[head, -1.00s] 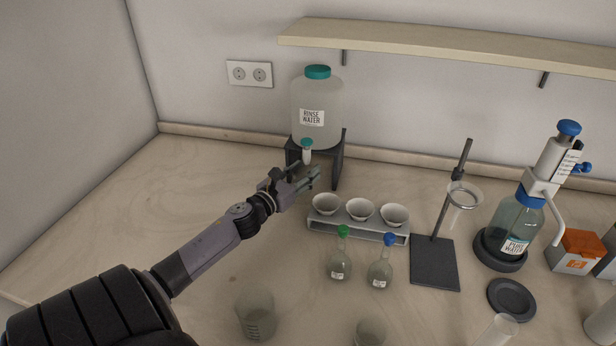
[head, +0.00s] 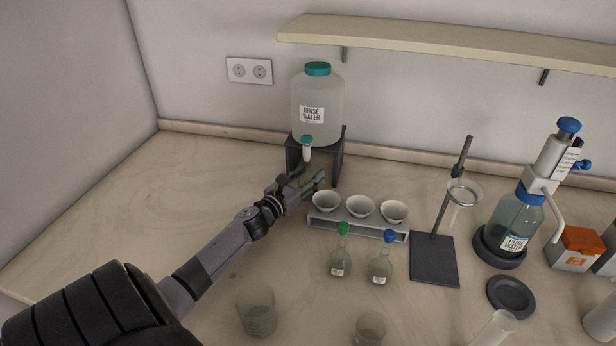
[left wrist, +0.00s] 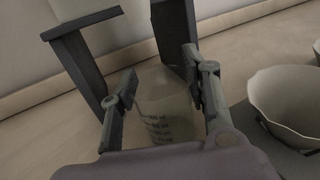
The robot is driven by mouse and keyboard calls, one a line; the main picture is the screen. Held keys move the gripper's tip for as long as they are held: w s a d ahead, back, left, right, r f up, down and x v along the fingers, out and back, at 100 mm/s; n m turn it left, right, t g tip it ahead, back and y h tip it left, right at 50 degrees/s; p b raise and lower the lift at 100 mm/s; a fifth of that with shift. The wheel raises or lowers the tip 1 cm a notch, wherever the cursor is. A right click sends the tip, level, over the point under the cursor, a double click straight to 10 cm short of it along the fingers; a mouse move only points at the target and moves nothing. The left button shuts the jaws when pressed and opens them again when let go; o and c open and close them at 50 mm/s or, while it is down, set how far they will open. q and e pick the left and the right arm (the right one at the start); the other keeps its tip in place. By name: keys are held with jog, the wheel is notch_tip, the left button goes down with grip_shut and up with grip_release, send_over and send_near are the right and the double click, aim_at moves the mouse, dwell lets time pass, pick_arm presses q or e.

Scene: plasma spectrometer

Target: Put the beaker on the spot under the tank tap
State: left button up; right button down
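The rinse water tank (head: 318,92) stands on a dark stand (head: 338,160), with its white tap (head: 307,152) facing front. My left gripper (head: 312,174) is just below and in front of the tap. In the left wrist view, a clear beaker (left wrist: 165,115) with printed volume marks shows between the two fingers of my left gripper (left wrist: 160,85). Whether both fingers press on the glass is unclear. The beaker's base is hidden behind the gripper, and I cannot make the beaker out clearly in the head view. My right gripper is not in view.
A rack with white bowls (head: 360,208) is close right of my left gripper. Two stoppered flasks (head: 340,262) (head: 380,266) stand in front of it. Other glass beakers (head: 256,312) (head: 370,328) stand near the front. The counter left of the tank is clear.

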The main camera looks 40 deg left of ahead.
pick_arm(q)
jog(key=o, duration=0.4)
jog(key=shift+r, duration=0.1)
jog(key=s, duration=0.4)
jog(key=s+d+b, duration=0.1)
jog(key=s, duration=0.7)
jog(key=shift+d+b, duration=0.2)
jog(key=shift+b, duration=0.1)
